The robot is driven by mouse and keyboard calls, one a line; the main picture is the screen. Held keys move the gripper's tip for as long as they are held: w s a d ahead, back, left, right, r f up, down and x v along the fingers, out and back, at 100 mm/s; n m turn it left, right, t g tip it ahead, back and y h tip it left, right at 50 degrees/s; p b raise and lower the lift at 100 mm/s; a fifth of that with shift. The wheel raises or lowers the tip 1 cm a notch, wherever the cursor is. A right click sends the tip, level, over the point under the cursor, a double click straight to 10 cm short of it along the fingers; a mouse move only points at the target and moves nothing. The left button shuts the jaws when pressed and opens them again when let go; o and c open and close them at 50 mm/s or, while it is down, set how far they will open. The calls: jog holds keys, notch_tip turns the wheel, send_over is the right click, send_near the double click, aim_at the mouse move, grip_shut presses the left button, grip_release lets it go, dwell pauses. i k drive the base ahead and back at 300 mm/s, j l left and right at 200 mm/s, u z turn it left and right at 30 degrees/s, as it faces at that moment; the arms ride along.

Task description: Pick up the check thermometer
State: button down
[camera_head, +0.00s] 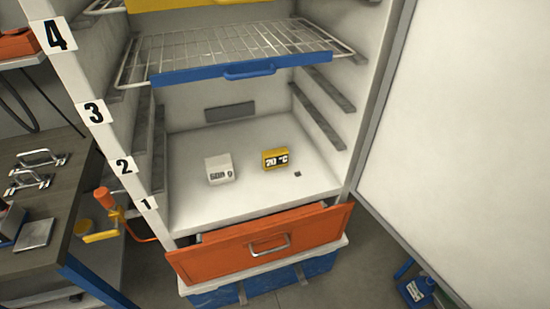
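A small yellow block with a dark display reading about "70 °C" (275,158), which looks like the check thermometer, stands on the white floor of the open cabinet, right of the middle. A white block marked in grams (219,169) stands to its left, apart from it. A tiny dark piece (297,174) lies to its front right. My gripper is not in view.
A wire shelf with a blue front edge (228,72) hangs above the cabinet floor. An orange drawer (262,247) sticks out below. The white door (460,130) stands open at the right. A dark bench (50,215) and an orange-yellow handle-like item (108,215) are at the left.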

aim_at(277, 157)
jog(key=u, duration=0.4)
jog(key=i+l+u, duration=0.1)
jog(key=u, duration=0.3)
jog(key=i+l+u, duration=0.1)
jog(key=u, duration=0.25)
jog(key=i+l+u, duration=0.1)
jog(key=l+u, duration=0.3)
jog(key=u, duration=0.4)
jog(key=i+l, duration=0.05)
jog(key=l, duration=0.05)
